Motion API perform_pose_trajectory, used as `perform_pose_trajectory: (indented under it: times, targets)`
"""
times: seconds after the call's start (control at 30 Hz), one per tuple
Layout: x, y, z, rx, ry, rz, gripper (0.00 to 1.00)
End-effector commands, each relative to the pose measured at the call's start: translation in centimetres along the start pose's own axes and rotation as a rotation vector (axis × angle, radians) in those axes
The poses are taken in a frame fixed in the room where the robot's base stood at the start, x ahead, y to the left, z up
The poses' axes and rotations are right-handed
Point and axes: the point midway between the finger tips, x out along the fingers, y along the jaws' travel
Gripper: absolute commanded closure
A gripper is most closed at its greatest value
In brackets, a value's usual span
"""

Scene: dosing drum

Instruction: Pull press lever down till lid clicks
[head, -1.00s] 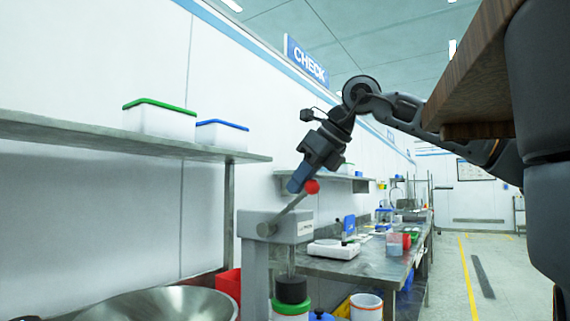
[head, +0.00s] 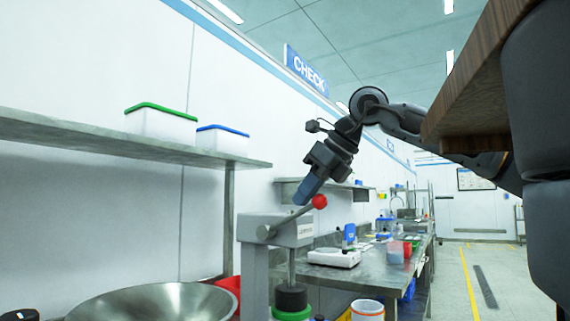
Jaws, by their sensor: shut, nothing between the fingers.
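The press (head: 257,232) stands in the lower middle of the head view. Its lever (head: 290,219) slants up to the right and ends in a red ball knob (head: 319,201). My gripper (head: 303,199) points down at the upper left of the knob. It is shut and empty, with its tip close to the lever and knob; I cannot tell whether it touches. The press ram with its black head (head: 291,297) is over a container with a green lid (head: 291,313) at the bottom edge. The container's lower part is out of view.
A large steel bowl (head: 150,301) is at the lower left, with a red bin (head: 229,285) behind it. A steel bench with a white scale (head: 335,257) runs behind the press. A shelf (head: 110,138) with lidded boxes hangs on the left wall. The aisle at right is clear.

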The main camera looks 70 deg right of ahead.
Motion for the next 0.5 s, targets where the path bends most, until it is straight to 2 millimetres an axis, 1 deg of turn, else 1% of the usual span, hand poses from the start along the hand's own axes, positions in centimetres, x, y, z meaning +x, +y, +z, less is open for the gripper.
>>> perform_pose_trajectory:
  times: [0.23,0.43,0.5]
  targets:
    - [0.28,0.01,-0.44,0.000,0.001,0.000,1.00]
    - [0.19,0.01,-0.32,0.000,0.002,0.001,1.00]
    - [0.07,0.01,0.03,0.000,0.002,0.001,1.00]
